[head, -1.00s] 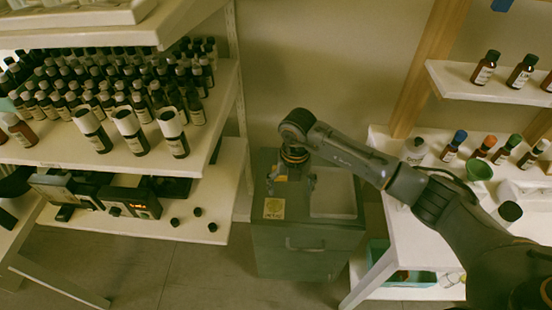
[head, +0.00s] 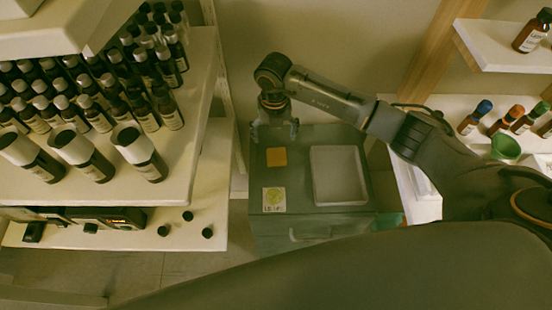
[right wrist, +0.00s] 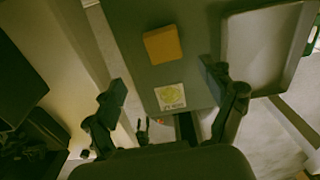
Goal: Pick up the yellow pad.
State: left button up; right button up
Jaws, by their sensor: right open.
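The yellow pad (head: 277,157) is a small orange-yellow square lying on the grey top of a low cabinet (head: 300,214). In the right wrist view the yellow pad (right wrist: 162,44) lies flat and fully visible, beyond the fingertips. My right gripper (head: 274,134) is open and empty, just behind the pad at the cabinet's back left in the head view. Its two open fingers (right wrist: 167,90) also show apart in the right wrist view, with nothing between them. My left gripper is not in view.
A white card with a yellow-green round mark (head: 274,199) lies in front of the pad. A shallow pale tray (head: 339,198) sits to the right. A bottle shelf (head: 190,150) stands at left; a white table with colour-capped bottles is at right.

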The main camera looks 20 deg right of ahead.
aim_at(276, 154)
notch_tip(276, 154, down, 4)
jog(key=shift+w+r+b, duration=0.15)
jog(key=shift+b, duration=0.65)
jog(key=shift+d+f+b, duration=0.1)
jog(key=shift+f+b, duration=0.4)
jog(key=shift+f, duration=0.2)
jog(key=f+b, duration=0.1)
jog(key=f, duration=0.1)
jog(key=f+b, duration=0.1)
jog(key=shift+s+d+f+b, duration=0.15)
jog(key=shift+s+f+b, duration=0.05)
jog(key=shift+f+b, duration=0.2)
jog(key=shift+f, duration=0.15)
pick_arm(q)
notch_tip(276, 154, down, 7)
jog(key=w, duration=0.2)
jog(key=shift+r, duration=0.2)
pick_arm(e)
jog(key=c, duration=1.2)
